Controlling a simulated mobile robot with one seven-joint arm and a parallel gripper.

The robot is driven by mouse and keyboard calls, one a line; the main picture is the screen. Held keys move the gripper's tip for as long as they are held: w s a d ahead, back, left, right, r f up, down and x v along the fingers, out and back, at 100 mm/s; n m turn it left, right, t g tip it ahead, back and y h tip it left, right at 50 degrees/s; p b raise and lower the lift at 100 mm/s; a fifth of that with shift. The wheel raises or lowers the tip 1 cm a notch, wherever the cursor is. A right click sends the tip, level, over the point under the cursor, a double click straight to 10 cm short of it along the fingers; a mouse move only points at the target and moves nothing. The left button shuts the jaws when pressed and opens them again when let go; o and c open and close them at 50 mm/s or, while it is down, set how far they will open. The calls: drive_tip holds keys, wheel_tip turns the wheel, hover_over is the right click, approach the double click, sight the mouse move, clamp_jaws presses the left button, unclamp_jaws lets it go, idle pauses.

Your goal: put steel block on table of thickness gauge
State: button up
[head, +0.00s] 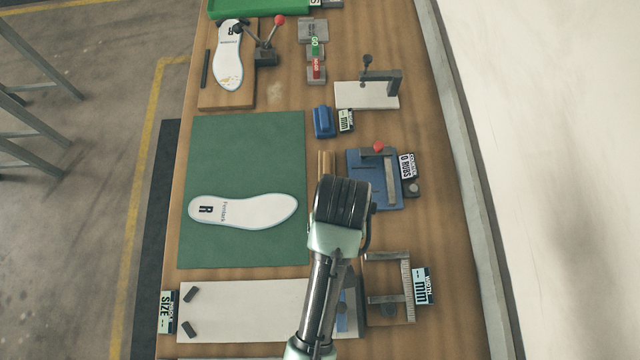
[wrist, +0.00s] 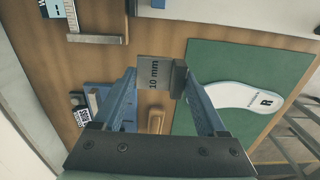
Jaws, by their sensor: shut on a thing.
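The steel block (wrist: 150,72), grey and marked "10 mm", sits between my fingertips in the wrist view. My gripper (wrist: 158,77) is shut on it. In the head view my gripper (head: 341,205) is over the bench, at the right edge of the green mat; its fingers and the block are hidden beneath it. What looks like the thickness gauge (head: 381,79) stands farther up the bench: a dark post and arm over a pale flat table (head: 358,96). Its table looks empty. The gauge is apart from my gripper and does not show in the wrist view.
A blue rub-counter device (head: 386,194) with a red knob and a small blue block (head: 323,122) lie between my gripper and the gauge. A white insole (head: 245,209) lies on the green mat (head: 240,145). A width gauge (head: 388,257) is at lower right.

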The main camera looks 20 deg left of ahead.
wheel_tip(320, 180, down, 5)
drive_tip(key=shift+s+a, duration=0.1)
drive_tip(key=shift+s, duration=0.05)
drive_tip(key=shift+f, duration=2.45)
drive_tip(key=shift+f, duration=0.1)
drive_tip(key=o, duration=1.5)
